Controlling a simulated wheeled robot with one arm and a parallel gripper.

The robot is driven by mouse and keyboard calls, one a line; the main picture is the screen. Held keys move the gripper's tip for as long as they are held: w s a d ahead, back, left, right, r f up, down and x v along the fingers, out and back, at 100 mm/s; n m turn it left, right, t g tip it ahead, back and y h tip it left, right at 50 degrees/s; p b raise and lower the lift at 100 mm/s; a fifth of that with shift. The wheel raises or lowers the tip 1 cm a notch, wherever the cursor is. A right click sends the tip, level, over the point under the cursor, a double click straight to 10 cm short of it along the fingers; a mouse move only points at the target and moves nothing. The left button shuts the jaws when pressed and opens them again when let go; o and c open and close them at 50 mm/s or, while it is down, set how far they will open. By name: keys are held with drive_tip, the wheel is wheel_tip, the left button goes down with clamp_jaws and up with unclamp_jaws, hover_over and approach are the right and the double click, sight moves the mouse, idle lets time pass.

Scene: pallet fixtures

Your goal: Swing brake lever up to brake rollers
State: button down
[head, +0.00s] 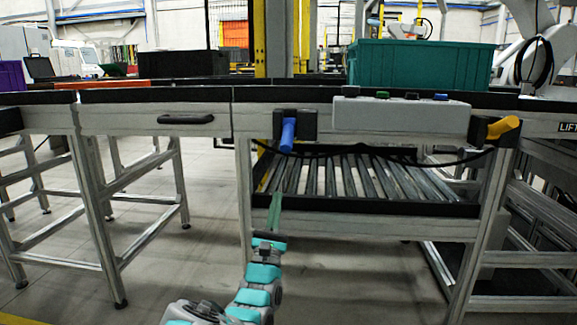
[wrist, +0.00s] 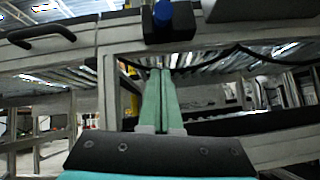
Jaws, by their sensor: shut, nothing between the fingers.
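A blue-handled lever (head: 288,134) sits in a black bracket on the conveyor's front rail; its handle points down and a little toward me. It also shows at the top of the wrist view (wrist: 162,14). A yellow-handled lever (head: 502,128) sits in another black bracket at the right, beside a partly visible "LIFT" label. No label shows which one is the brake lever. My gripper (head: 276,198) is below the blue lever, apart from it, with its green fingers pointing up and forward. In the wrist view the fingers (wrist: 160,75) lie together, shut and empty.
Rollers (head: 340,176) lie in a lower frame behind my gripper. A black cable (head: 385,155) hangs under the rail. A control box (head: 400,112) with buttons is on the rail, and a teal crate (head: 415,66) stands above. A black handle (head: 186,119) is at the left.

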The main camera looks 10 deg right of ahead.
sight(287, 139)
drive_tip(key=shift+a+f, duration=0.1)
drive_tip(key=shift+a, duration=0.05)
drive_tip(key=shift+w, duration=0.1)
drive_tip(key=w+d+r, duration=0.1)
drive_tip(key=w+r, duration=0.1)
drive_tip(key=r, duration=0.3)
drive_tip(key=w+d+r+b, duration=0.1)
drive_tip(key=w+d+r, duration=0.1)
drive_tip(key=r, duration=0.3)
drive_tip(key=shift+w, duration=0.4)
drive_tip(key=shift+r, duration=0.1)
idle(0.3)
